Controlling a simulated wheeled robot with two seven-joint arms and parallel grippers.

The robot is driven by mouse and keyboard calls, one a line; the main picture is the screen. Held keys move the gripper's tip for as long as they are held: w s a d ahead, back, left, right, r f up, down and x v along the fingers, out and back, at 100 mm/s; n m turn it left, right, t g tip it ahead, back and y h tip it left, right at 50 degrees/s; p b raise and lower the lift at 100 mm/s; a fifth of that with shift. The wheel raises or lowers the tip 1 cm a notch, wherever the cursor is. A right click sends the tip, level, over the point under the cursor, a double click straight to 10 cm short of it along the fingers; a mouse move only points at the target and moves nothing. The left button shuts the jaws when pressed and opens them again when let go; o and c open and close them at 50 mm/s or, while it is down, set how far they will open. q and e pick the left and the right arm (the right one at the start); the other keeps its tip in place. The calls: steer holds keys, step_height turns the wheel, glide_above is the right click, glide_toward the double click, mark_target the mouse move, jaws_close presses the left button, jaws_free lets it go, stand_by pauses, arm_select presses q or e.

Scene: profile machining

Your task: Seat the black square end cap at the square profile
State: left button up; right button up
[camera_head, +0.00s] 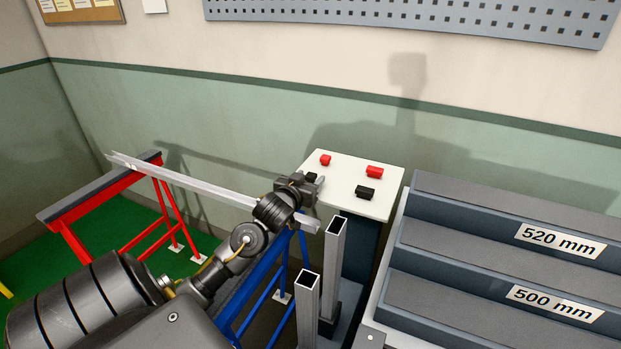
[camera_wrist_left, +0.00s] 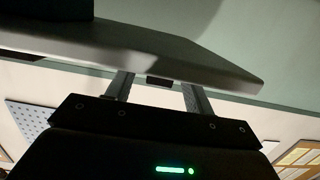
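A small black cap (camera_head: 312,176) sits at the left edge of the white table (camera_head: 345,168), partly hidden by my left gripper (camera_head: 316,184). In the left wrist view the two fingers (camera_wrist_left: 158,92) are apart. A dark piece of the cap (camera_wrist_left: 158,81) shows between them past the table edge, with gaps on both sides. A longer black cap (camera_head: 366,191) lies on the table. Two upright hollow profiles stand in front, a nearer one (camera_head: 307,297) and a farther one (camera_head: 333,260); which is the square one is hard to tell. My right gripper is out of view.
Two red caps, a small one (camera_head: 325,160) and a larger one (camera_head: 374,172), lie on the table. A long metal profile (camera_head: 195,184) rests across a red stand (camera_head: 100,190) and a blue stand (camera_head: 262,285). A grey stepped rack (camera_head: 480,230) stands right.

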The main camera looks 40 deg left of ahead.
arm_select(q)
steer(key=c, duration=1)
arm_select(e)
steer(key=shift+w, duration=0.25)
arm_select(q)
steer(key=shift+r, duration=0.1)
